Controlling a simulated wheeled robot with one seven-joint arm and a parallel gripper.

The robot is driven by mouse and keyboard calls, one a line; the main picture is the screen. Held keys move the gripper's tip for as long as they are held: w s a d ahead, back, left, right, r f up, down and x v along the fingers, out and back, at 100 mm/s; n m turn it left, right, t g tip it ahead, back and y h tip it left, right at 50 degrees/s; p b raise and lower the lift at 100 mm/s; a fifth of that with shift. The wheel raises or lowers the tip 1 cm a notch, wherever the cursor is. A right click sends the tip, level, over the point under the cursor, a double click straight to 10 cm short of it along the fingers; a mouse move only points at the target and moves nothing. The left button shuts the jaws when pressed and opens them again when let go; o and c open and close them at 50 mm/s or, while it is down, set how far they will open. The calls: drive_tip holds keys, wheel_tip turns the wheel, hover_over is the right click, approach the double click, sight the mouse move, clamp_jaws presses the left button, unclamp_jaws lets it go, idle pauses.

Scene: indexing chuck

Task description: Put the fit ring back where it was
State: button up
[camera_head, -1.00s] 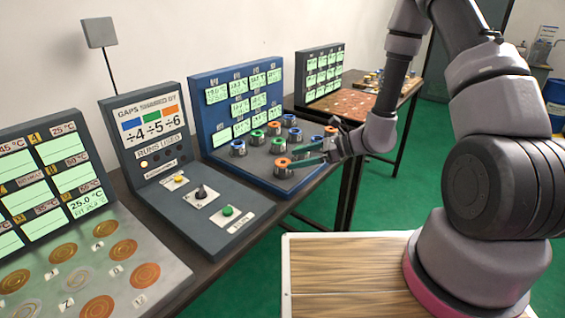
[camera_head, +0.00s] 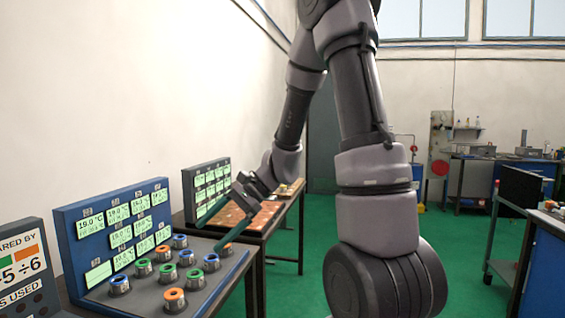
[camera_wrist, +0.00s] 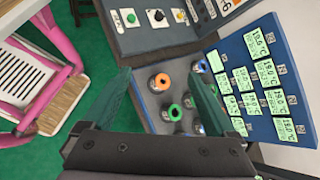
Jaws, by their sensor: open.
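My gripper (camera_head: 214,228) is open, with nothing between its two teal fingers; it also shows in the wrist view (camera_wrist: 161,76). It is over the back right part of the blue-backed station. In the wrist view an orange ring (camera_wrist: 161,82) and a green ring (camera_wrist: 174,112) show between and beyond the fingers. I cannot tell which is the fit ring.
The blue upright board (camera_head: 75,262) with green temperature displays stands behind the posts. A grey panel (camera_head: 20,280) is at the left. Another display board (camera_head: 190,192) stands on a farther table.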

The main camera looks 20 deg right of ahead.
drive_tip(key=s+d+r+n+t+h, duration=0.3)
drive_tip(key=s+d+r+h, duration=0.1)
drive_tip(key=r, duration=0.5)
drive_tip(key=s+d+r+n+t+h, duration=0.4)
drive_tip(key=s+d+r, duration=0.3)
drive_tip(key=d+r, duration=0.1)
drive_tip(key=shift+d+r, duration=0.35)
drive_tip(key=shift+d, duration=0.3)
